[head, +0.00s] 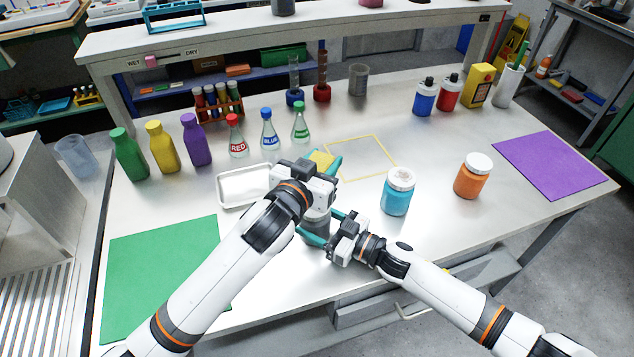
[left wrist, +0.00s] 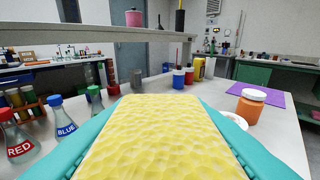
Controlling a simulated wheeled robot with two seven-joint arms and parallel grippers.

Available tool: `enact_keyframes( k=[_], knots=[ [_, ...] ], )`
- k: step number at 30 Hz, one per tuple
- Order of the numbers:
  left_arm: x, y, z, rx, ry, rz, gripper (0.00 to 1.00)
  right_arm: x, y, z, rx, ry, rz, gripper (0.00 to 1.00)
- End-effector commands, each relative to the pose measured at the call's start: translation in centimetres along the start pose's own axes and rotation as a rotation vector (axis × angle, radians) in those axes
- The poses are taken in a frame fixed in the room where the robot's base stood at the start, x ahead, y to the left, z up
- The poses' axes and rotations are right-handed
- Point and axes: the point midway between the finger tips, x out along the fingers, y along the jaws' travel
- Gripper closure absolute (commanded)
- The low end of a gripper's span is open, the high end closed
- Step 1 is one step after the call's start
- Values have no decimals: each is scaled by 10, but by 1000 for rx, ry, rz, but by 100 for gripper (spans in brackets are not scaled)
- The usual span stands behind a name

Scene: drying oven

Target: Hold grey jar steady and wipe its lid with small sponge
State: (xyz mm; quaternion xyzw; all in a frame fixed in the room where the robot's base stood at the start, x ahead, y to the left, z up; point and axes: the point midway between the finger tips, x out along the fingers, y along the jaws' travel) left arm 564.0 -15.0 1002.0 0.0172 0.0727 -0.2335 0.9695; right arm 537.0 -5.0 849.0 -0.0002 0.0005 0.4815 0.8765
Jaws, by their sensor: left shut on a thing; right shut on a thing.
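The yellow sponge (head: 321,160) is between the teal fingers of my left gripper (head: 325,163), which is shut on it. In the left wrist view the sponge (left wrist: 160,140) fills the middle, between both fingers. The grey jar (head: 317,226) stands on the table just below my left gripper in the head view. My right gripper (head: 320,226) is shut on the jar, with teal fingers on either side. My left gripper hides most of the jar's lid, and I cannot tell if the sponge touches it.
A turquoise jar (head: 397,196) and an orange jar (head: 473,177) stand to the right. A white tray (head: 222,190) lies left of my left gripper. Red, blue and green flasks (head: 268,130) stand behind it. A yellow square outline (head: 385,150) marks bare table. Green (head: 150,280) and purple (head: 555,165) mats lie at the sides.

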Motion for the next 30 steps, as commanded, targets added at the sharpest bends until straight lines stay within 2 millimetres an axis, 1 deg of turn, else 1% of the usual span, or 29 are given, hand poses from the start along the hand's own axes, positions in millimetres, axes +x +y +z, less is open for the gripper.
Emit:
enact_keyframes(
  k=[1, 4, 11, 30],
  knots=[
    [1, -5, 0, -9, 0, -2, 84, 0, 0, 0, 0, 0, 0, 59],
    [3, -8, 0, -8, 0, -1, 84, 0, 0, 0, 0, 0, 0, 59],
    [4, -8, -7, -1, 2, 2, 84, 0, 0, 0, 0, 0, 0, 59],
    [13, -8, -62, -1, 2, 1, 84, 0, 0, 0, 0, 0, 0, 59]
  ],
)
